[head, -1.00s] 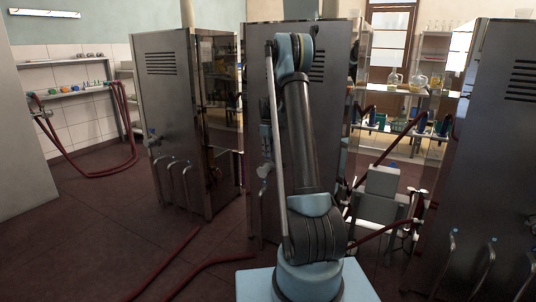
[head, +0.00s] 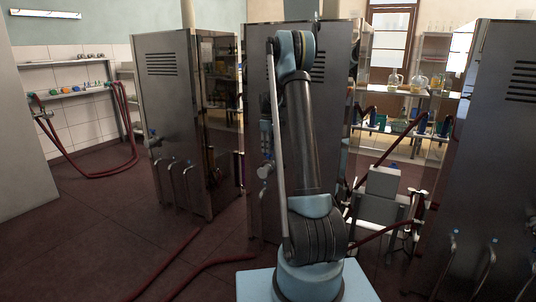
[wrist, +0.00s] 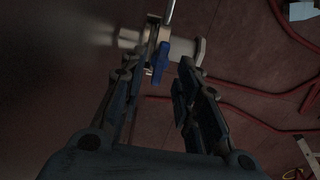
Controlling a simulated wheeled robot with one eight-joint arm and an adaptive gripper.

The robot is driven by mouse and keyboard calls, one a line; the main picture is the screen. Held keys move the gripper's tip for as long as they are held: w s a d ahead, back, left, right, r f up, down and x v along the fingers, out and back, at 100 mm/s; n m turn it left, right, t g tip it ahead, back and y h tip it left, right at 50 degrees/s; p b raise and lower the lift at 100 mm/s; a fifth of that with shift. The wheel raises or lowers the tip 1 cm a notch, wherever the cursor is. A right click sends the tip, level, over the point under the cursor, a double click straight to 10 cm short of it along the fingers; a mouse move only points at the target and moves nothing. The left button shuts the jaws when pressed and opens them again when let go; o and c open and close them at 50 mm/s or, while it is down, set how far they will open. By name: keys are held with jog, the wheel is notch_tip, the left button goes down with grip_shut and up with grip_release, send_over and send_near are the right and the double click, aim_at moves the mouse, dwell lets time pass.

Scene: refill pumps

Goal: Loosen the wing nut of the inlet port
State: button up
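In the wrist view a blue wing nut (wrist: 160,62) sits on a clamp around a pale metal port (wrist: 190,50), near the top of the picture. A thin metal rod (wrist: 169,12) stands up beside it. My gripper (wrist: 160,72) is open, with one finger on each side of the wing nut. The fingertips look apart from the nut, though I cannot tell the exact depth. In the head view my arm stands before the middle metal cabinet (head: 345,80) and hides most of my gripper; a grey round fitting (head: 264,171) shows left of the arm.
Red hoses (wrist: 250,85) lie across the dark floor in the wrist view; floor hoses (head: 170,262) also show in the head view. Metal cabinets stand left (head: 170,110) and right (head: 490,150). A grey pump unit (head: 382,195) stands right of my arm.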

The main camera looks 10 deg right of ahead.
aim_at(268, 157)
notch_tip(268, 157, up, 9)
dwell(0.3)
jog(key=shift+a, duration=0.1)
jog(key=s+r+m+t, duration=0.1)
jog(key=s+r+m, duration=0.2)
jog(key=s, duration=1.3)
jog(key=s+r+m, duration=0.2)
jog(key=s+r, duration=0.1)
jog(key=s, duration=1.3)
jog(key=s+f+m, duration=0.2)
jog(key=s+f, duration=0.3)
jog(key=s, duration=0.3)
jog(key=s+f+m+t, duration=0.1)
jog(key=s+f, duration=0.4)
jog(key=s, duration=0.3)
jog(key=s+f+m, duration=0.2)
jog(key=s+f, duration=0.3)
jog(key=s, duration=0.4)
jog(key=shift+d+f+m, duration=0.3)
jog(key=shift+d+f, duration=0.05)
jog(key=shift+d, duration=0.05)
